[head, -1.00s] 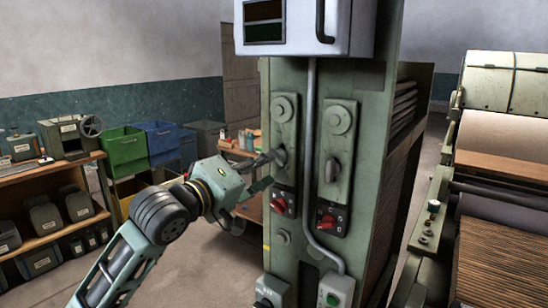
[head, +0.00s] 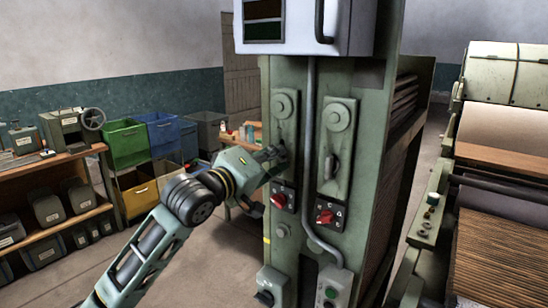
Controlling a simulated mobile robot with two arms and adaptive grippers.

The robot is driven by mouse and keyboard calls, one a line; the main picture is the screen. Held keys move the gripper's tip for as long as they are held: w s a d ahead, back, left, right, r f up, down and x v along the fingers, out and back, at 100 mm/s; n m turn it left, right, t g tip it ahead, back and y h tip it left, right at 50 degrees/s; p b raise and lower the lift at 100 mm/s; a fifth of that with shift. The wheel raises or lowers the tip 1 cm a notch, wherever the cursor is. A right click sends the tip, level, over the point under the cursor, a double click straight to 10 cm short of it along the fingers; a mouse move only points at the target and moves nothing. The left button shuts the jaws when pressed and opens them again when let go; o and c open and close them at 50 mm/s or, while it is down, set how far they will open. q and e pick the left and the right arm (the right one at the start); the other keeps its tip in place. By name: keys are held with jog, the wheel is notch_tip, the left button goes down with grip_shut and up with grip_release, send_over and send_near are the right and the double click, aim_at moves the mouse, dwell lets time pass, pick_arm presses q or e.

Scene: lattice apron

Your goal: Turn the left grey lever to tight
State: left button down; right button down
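The left grey lever (head: 282,152) is on the upright green plate at the left of the machine's front, below a round grey boss. My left gripper (head: 275,160) comes in from the left, with its fingertips at this lever. The fingers and wrist cover much of the lever, so its angle and any grip on it cannot be made out. The right grey lever (head: 331,167) stands near upright on the matching plate, untouched. My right gripper is out of view.
Red rotary switches (head: 278,200) (head: 325,216) sit below the levers. A grey conduit (head: 309,150) runs between the plates. A white box (head: 290,30) overhangs above. Green and blue bins (head: 127,143) (head: 162,134) and a shelf (head: 50,160) stand at left, with open floor before them.

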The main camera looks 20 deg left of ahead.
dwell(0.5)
pick_arm(q)
jog(key=shift+w+a+r+m+p, duration=0.15)
jog(key=shift+m+p, duration=1.15)
jog(key=shift+m, duration=1.65)
jog(key=shift+s+a+f+m+p, duration=0.15)
jog(key=shift+m+p, duration=1.15)
jog(key=shift+m, duration=1.65)
jog(key=shift+w+r, duration=0.1)
jog(key=c, duration=1.8)
grip_release()
jog(key=shift+w, duration=0.1)
jog(key=shift+d+f, duration=0.1)
jog(key=shift+f, duration=0.1)
